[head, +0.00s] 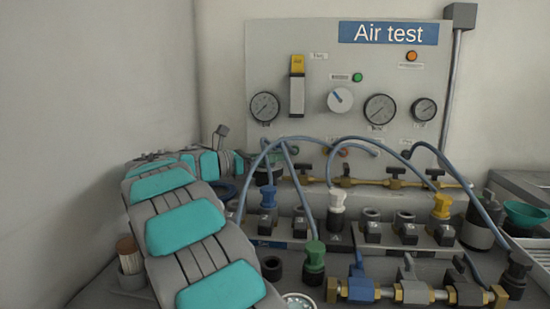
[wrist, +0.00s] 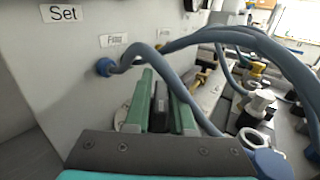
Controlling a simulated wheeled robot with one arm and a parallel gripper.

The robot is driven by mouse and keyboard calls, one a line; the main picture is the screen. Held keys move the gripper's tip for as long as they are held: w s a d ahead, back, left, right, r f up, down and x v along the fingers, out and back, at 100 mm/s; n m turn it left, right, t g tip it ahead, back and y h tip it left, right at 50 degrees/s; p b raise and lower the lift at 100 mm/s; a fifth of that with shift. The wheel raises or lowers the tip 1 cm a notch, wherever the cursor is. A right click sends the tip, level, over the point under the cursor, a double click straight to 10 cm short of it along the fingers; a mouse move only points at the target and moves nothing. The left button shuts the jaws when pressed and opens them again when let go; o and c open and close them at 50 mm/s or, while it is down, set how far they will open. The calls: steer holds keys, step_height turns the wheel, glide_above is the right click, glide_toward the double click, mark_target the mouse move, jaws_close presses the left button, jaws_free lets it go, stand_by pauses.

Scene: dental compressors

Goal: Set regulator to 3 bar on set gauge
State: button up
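The set gauge (head: 265,106) is a round white dial at the left of the grey panel; its needle reading is too small to tell. Its "Set" label (wrist: 63,13) shows at upper left in the wrist view. My gripper (head: 286,157) is below this gauge, close to the panel. In the wrist view my gripper (wrist: 160,88) has two green fingers standing apart, with a dark piece between them. I cannot tell whether that piece is the regulator knob or whether the fingers press on it. A pale round edge shows just left of the fingers. No regulator knob is clearly visible there.
A white knob with a blue pointer (head: 340,99), a yellow-topped flow tube (head: 297,85) and two more gauges (head: 380,111) (head: 424,109) are on the panel. Blue hoses (wrist: 190,95) arch close beside my gripper. Brass valves (head: 411,291) and fittings crowd the bench.

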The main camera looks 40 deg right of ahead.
steer(key=o, duration=0.3)
steer(key=shift+r, duration=1.8)
steer(key=shift+s+a, duration=0.6)
steer(key=shift+s, duration=0.25)
steer(key=s+a+r+b, duration=0.1)
steer(key=s+a, duration=0.6)
steer(key=s, duration=0.4)
steer(key=shift+s+a+r, duration=0.15)
steer(key=shift+s+a, duration=0.15)
steer(key=shift+a, duration=0.1)
